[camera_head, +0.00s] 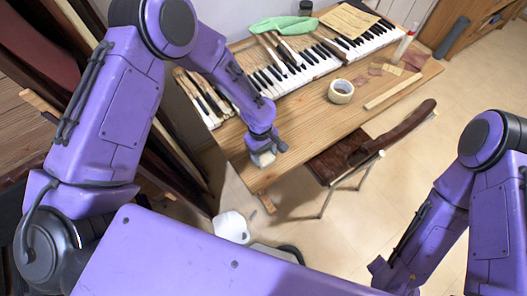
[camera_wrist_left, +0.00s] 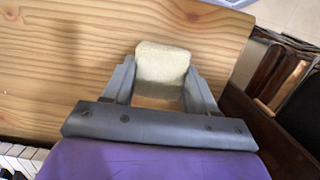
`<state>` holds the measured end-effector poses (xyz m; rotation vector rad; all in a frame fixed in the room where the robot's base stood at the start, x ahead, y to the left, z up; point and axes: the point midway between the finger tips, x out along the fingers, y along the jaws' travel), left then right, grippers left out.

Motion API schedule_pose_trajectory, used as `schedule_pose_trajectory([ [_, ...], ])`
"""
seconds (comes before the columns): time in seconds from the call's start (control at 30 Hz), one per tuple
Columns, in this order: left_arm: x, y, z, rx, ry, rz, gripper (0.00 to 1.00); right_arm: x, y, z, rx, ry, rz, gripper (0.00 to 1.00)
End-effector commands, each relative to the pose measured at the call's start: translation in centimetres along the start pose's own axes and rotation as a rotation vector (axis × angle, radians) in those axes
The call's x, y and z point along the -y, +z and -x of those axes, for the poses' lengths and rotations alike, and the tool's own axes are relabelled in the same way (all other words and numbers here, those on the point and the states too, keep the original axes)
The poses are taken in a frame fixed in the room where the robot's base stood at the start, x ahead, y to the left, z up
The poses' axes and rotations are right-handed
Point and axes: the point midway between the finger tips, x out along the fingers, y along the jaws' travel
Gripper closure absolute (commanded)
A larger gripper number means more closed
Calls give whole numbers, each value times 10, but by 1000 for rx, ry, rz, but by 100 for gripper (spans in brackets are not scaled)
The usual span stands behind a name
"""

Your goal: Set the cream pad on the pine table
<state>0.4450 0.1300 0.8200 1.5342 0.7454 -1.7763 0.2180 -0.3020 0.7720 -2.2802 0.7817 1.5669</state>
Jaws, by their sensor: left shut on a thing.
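The cream pad (camera_wrist_left: 162,62) is a small block with rounded corners, held between the two grey fingers of my left gripper (camera_wrist_left: 162,82). In the head view the pad (camera_head: 264,160) shows small below my left wrist, at the near left part of the pine table (camera_head: 320,112). In the left wrist view bare pine table (camera_wrist_left: 60,55) lies behind the pad. I cannot tell whether the pad touches the wood. My right arm is at the right of the head view, and its gripper is out of the picture.
Piano keys (camera_head: 283,80) run along the back of the table. A brown wooden piece (camera_head: 392,132) is beyond the front edge.

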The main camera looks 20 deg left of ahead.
Motion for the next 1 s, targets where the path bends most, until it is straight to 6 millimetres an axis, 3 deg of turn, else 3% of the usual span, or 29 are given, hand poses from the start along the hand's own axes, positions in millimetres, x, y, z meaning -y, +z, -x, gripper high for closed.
schedule_pose_trajectory([
  [0.03, 0, 0, 0, 0, 0, 0, 33, 0, 0, 0, 0, 0, 0, 57],
  [0.1, 0, 0, 0, 0, 0, 0, 17, 0, 0, 0, 0, 0, 0, 57],
  [0.47, -1, 0, 8, -2, 3, 0, 17, 0, 0, 0, 0, 0, 0, 57],
  [0.8, -1, 0, 90, -3, 5, 0, 17, 1, 7, -16, 0, 0, 0, 57],
  [1.0, 0, 0, 120, -1, 2, 0, 17, 2, 8, -19, 0, 0, 0, 57],
])
